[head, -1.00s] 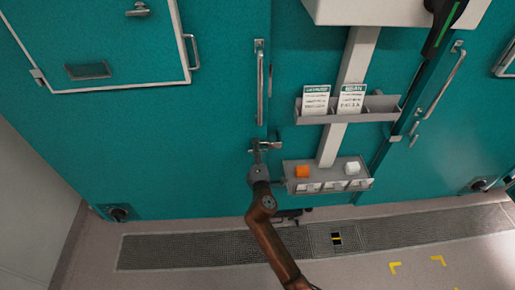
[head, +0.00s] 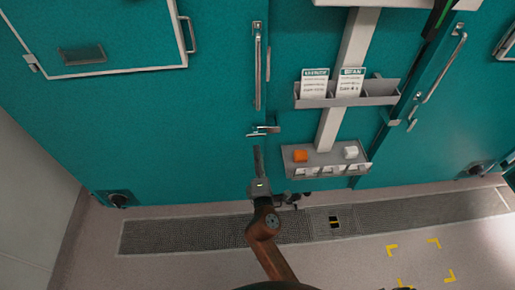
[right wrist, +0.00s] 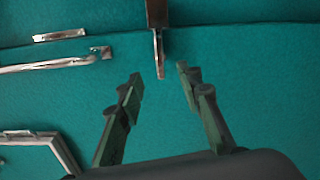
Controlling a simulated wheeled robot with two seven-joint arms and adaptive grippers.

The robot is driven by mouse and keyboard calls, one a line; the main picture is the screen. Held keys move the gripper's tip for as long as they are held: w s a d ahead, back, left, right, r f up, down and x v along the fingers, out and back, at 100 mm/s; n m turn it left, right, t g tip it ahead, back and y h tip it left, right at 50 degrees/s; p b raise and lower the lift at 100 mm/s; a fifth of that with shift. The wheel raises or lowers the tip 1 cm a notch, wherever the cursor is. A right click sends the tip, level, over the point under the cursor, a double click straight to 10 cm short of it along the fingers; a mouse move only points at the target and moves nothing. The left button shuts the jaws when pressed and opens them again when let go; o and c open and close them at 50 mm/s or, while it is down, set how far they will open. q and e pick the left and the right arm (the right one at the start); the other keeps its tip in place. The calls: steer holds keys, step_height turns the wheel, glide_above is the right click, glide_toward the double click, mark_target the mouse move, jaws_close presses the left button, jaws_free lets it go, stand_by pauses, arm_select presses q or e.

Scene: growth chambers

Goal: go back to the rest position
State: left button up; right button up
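My right gripper (head: 258,160) is in front of the teal chamber door in the head view, below a metal door latch (head: 264,130). In the right wrist view its two green-grey fingers (right wrist: 160,92) stand apart with nothing between them. The latch (right wrist: 157,40) shows beyond the fingertips, apart from them. My left gripper does not show in either view.
A long door handle (head: 258,72) runs above the latch. A floor grating (head: 200,232) lies below.

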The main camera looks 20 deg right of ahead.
steer(key=shift+s, duration=0.15)
stand_by(0.4)
